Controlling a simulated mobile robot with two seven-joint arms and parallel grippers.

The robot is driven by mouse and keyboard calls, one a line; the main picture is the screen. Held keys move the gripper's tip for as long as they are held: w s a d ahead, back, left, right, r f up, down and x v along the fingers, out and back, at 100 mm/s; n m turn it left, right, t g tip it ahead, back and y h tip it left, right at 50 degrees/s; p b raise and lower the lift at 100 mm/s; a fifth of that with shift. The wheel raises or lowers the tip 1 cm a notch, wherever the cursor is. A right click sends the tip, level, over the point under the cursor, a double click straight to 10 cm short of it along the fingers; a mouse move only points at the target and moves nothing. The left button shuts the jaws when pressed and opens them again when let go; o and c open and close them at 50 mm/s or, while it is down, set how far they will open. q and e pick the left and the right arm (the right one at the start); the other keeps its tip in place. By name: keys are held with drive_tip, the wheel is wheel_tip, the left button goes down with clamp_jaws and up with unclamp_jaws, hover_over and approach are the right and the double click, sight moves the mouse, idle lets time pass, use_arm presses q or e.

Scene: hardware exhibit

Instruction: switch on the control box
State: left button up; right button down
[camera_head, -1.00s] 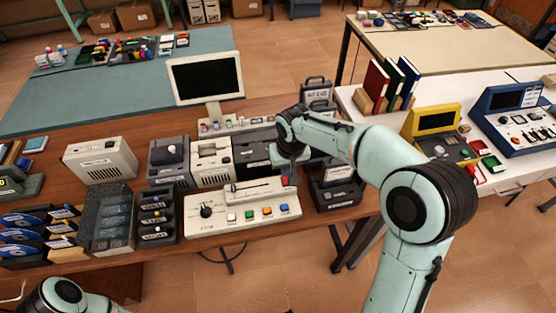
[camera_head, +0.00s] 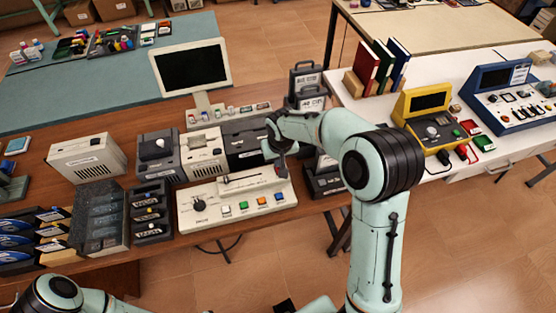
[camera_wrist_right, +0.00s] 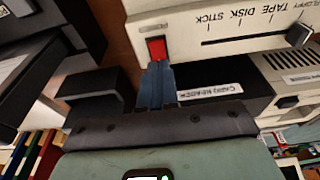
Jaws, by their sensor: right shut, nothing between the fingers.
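The control box (camera_head: 236,205) is a long cream panel on the wooden table, with a black knob (camera_head: 199,204), a slider track and a row of coloured buttons (camera_head: 262,202). In the head view my right gripper (camera_head: 280,170) is over the box's right end. My left gripper is out of view.
Behind the box stand a dark card reader (camera_head: 248,140), a cream unit (camera_head: 203,153) and a monitor (camera_head: 191,67). Black trays (camera_head: 151,214) stand to its left and a dark holder (camera_head: 325,178) to its right. A yellow device (camera_head: 430,118) is on the white table.

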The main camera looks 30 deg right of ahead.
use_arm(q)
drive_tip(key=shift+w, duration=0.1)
use_arm(e)
drive_tip(key=shift+w+f, duration=0.15)
drive_tip(key=shift+f, duration=0.35)
